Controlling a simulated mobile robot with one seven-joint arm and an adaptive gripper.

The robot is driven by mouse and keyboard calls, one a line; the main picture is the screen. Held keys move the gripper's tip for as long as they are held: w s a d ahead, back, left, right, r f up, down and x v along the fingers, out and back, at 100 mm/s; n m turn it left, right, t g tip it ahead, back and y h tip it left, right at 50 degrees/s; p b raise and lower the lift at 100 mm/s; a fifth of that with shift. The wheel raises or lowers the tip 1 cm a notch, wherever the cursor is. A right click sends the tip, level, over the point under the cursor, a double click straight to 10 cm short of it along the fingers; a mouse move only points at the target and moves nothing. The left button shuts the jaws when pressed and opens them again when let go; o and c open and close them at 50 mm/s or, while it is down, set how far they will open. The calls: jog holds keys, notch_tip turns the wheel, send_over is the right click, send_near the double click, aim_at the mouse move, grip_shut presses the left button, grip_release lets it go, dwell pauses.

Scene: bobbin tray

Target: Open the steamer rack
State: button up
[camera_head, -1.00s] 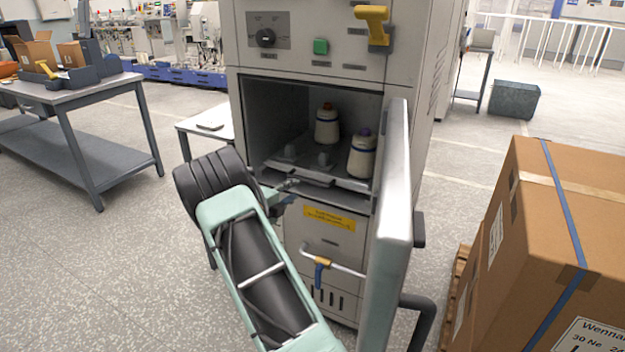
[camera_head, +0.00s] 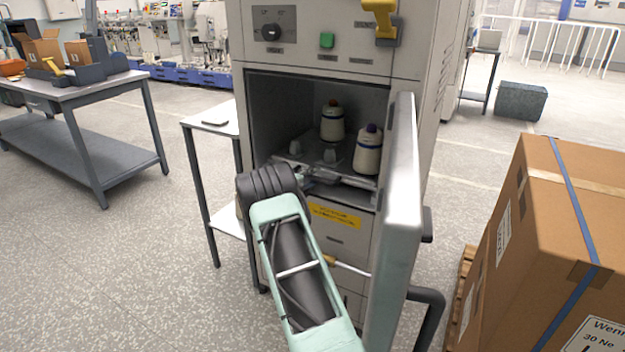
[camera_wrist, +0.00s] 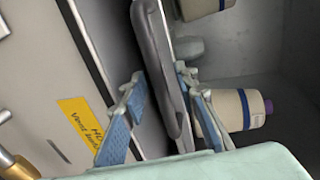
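The steamer rack (camera_head: 345,178) is a metal tray low inside the steamer's open chamber (camera_head: 277,105). It carries two cream yarn bobbins, one at the back (camera_head: 332,125) and one with a purple top at the front right (camera_head: 367,155). Two bare pegs show at its left. My gripper (camera_wrist: 161,82) is at the rack's front, mostly hidden behind my arm in the head view. In the wrist view its blue-padded fingers stand apart on both sides of the rack's dark front bar (camera_wrist: 160,60). A gap shows on the left side; contact on the right is unclear.
The steamer door (camera_head: 402,200) stands open at the right of the chamber. A carton stack (camera_head: 510,240) is to the right on a pallet. A small side table (camera_head: 212,121) stands left of the steamer. Open floor lies at the left front.

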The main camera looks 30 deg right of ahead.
jog(key=shift+c, duration=0.2)
grip_shut()
jog(key=f+p+v, duration=0.2)
jog(key=p+v, duration=0.2)
jog(key=v, duration=0.8)
jog(key=f+p+v, duration=0.3)
jog(key=p+v, duration=0.1)
jog(key=v, duration=0.9)
jog(key=s+a+f+p+v, duration=0.1)
jog(key=p+v, duration=0.3)
jog(key=v, duration=0.9)
jog(key=shift+f, duration=0.8)
jog(key=shift+s, duration=0.1)
jog(key=shift+o, duration=0.2)
grip_release()
jog(key=shift+a, duration=0.1)
